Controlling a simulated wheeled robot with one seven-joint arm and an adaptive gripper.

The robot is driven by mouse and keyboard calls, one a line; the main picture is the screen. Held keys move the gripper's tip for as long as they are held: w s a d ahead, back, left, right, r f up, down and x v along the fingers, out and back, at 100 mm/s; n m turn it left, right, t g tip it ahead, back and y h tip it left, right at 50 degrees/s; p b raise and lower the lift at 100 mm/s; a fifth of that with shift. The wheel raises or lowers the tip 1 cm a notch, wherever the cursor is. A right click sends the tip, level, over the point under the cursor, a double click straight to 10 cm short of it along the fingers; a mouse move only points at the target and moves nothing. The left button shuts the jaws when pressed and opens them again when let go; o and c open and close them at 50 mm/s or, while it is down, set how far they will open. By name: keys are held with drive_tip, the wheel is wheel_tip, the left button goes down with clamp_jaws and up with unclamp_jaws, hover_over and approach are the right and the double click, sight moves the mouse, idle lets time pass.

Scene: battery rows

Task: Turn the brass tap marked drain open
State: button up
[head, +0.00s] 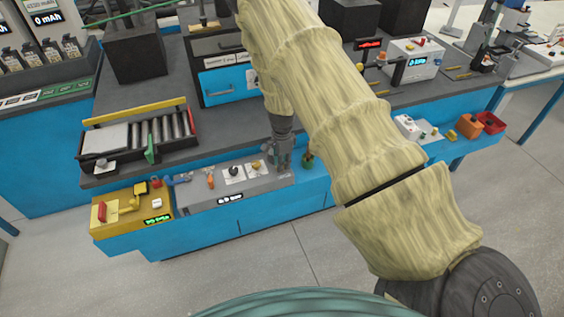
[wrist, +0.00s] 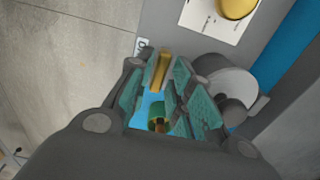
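The brass tap's lever (wrist: 162,72) shows in the wrist view as a narrow bar between the fingertips of my gripper (wrist: 160,92). My gripper is open, with one teal-padded finger on each side of the lever; I cannot tell whether either pad touches it. A green round part (wrist: 158,110) with a brass-coloured middle shows lower between the fingers. In the head view my gripper (head: 280,162) points down at the right end of the grey panel (head: 205,197), and hides the tap.
A yellow knob (wrist: 236,7) on a white plate is close by in the wrist view. A grey round fitting (wrist: 228,85) is beside the right finger. In the head view, more controls sit left on the panel, and a roller tray (head: 150,140) stands behind. The floor in front is clear.

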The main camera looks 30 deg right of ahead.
drive_tip(key=shift+f, duration=0.5)
clamp_jaws()
